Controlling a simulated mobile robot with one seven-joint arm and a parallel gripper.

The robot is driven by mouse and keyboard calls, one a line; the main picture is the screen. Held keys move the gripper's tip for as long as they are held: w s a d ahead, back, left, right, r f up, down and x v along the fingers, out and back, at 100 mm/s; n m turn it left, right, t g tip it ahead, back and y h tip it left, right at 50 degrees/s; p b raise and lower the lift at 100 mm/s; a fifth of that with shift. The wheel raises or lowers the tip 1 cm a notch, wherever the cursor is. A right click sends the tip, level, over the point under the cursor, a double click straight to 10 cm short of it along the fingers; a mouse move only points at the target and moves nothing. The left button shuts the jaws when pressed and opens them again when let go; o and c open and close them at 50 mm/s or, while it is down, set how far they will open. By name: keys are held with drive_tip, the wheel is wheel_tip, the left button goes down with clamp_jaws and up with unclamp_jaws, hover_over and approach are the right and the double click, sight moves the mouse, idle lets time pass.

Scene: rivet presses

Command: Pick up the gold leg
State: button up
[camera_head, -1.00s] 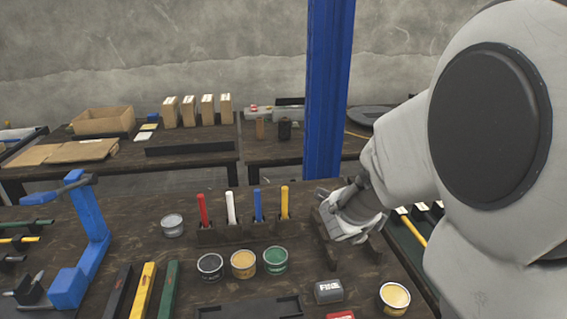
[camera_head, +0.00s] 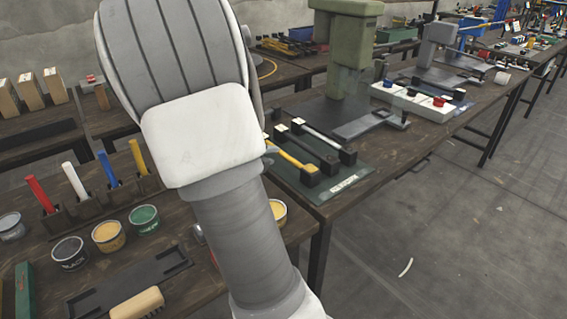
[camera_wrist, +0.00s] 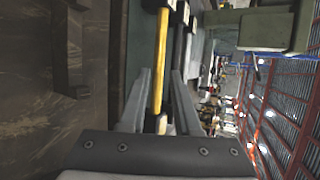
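The gold leg is a yellow bar (camera_head: 292,157) lying in black holders on a green mat (camera_head: 335,196) in the head view. Part of it is hidden behind my arm. In the wrist view the gold leg (camera_wrist: 161,50) runs up the middle of the picture. My gripper (camera_wrist: 161,72) is open there, with one finger on each side of the leg in the picture. I see no contact, and cannot tell how far the fingers are from it in depth. In the head view my gripper is hidden behind my arm.
A silver bar (camera_head: 322,136) lies beside the gold leg on the mat. A green press (camera_head: 346,60) stands behind, with a white button box (camera_head: 412,101) to the right. Paint cans and upright coloured sticks stand at left. Floor at right is mostly clear.

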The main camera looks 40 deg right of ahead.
sight(283, 155)
drive_tip(key=shift+b+x, duration=0.45)
drive_tip(key=shift+x, duration=0.8)
drive_tip(key=x, duration=0.1)
drive_tip(key=b+x, duration=0.1)
drive_tip(key=x, duration=0.2)
drive_tip(key=shift+s+f+b, duration=0.25)
drive_tip(key=shift+s+b, duration=0.05)
drive_tip(key=shift+b, duration=0.1)
drive_tip(key=shift+r, duration=0.1)
clamp_jaws()
